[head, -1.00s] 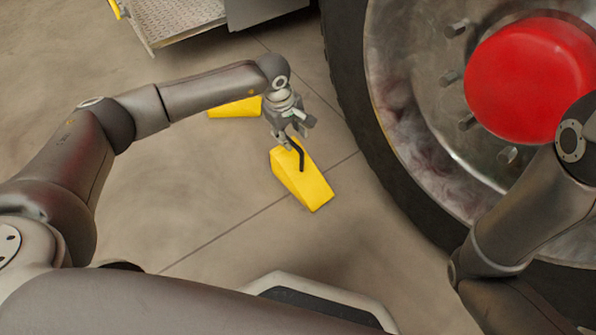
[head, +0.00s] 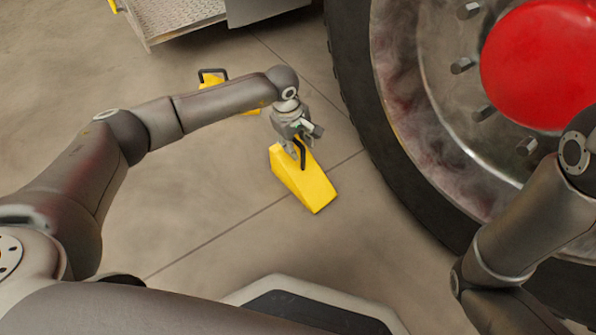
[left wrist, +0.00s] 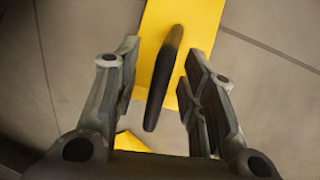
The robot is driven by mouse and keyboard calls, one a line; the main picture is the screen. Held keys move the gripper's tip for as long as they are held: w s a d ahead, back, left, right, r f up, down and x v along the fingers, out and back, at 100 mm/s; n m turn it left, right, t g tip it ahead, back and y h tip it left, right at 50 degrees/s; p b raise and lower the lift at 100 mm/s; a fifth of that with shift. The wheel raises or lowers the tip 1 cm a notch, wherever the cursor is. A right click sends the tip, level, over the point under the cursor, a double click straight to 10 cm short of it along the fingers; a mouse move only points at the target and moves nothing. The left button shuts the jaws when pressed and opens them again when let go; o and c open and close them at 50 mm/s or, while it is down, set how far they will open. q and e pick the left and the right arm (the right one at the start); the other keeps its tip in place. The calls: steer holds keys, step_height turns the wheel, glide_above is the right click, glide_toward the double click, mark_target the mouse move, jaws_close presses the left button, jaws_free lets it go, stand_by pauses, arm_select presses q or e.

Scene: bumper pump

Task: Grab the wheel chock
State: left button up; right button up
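A yellow wheel chock (head: 312,187) with a black handle (head: 303,153) lies on the floor left of the big tyre. My left gripper (head: 295,148) is right at the handle end of this chock. In the left wrist view the gripper (left wrist: 158,95) is open, with the black handle (left wrist: 163,80) between its fingers and a gap on each side. The chock's yellow top (left wrist: 205,22) shows beyond the fingers. A second yellow chock (head: 212,83) with a black handle lies farther back, partly hidden by my left arm. My right gripper is out of view.
A large wheel with a black tyre (head: 352,95) and red hub (head: 545,62) stands at the right, close to the chock. A metal step (head: 175,18) is at the back left. The floor around the chock's front and left is clear.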

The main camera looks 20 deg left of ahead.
arm_select(q)
steer(key=shift+c, duration=0.3)
jaws_close()
steer(key=shift+w+r, duration=0.1)
steer(key=shift+r, duration=0.1)
